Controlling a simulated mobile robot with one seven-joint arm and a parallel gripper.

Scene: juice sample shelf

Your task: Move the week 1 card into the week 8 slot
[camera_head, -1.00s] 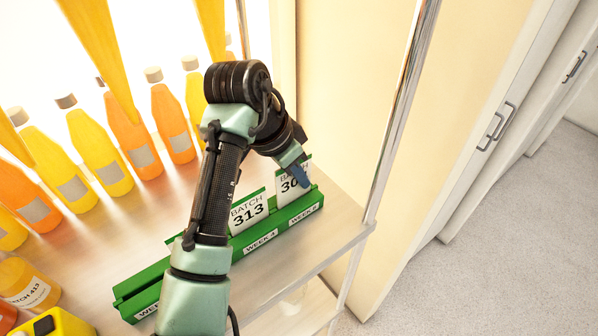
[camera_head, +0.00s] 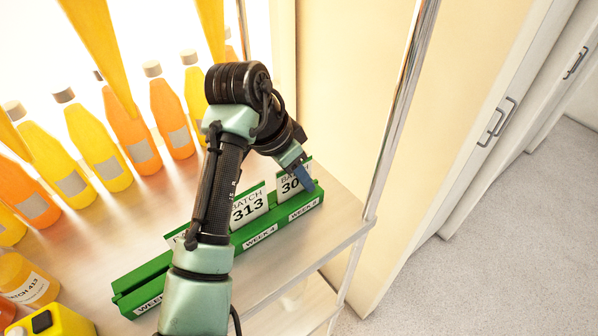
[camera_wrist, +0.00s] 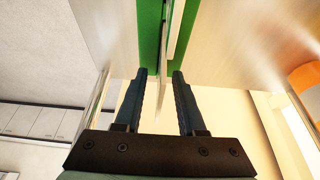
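A green card rail (camera_head: 160,262) lies along the shelf's front edge, with week labels on its front. A white card reading "BATCH 313" (camera_head: 249,207) stands in it above the label "WEEK 4". Another white card, "BATCH 30" with its end covered (camera_head: 289,186), stands at the right end; the week label below it is too small to read surely. My gripper (camera_head: 304,180) is at this right card, its fingertip overlapping the card's face. In the wrist view the fingers (camera_wrist: 160,74) are apart, with a card edge-on (camera_wrist: 172,38) at the gap. A third card is mostly hidden behind my arm.
Orange and yellow juice bottles (camera_head: 122,140) stand in rows at left. A chrome post (camera_head: 398,110) rises close to the right of the rail. A yellow device (camera_head: 55,322) sits at lower left. The bare shelf (camera_head: 120,235) between bottles and rail is clear.

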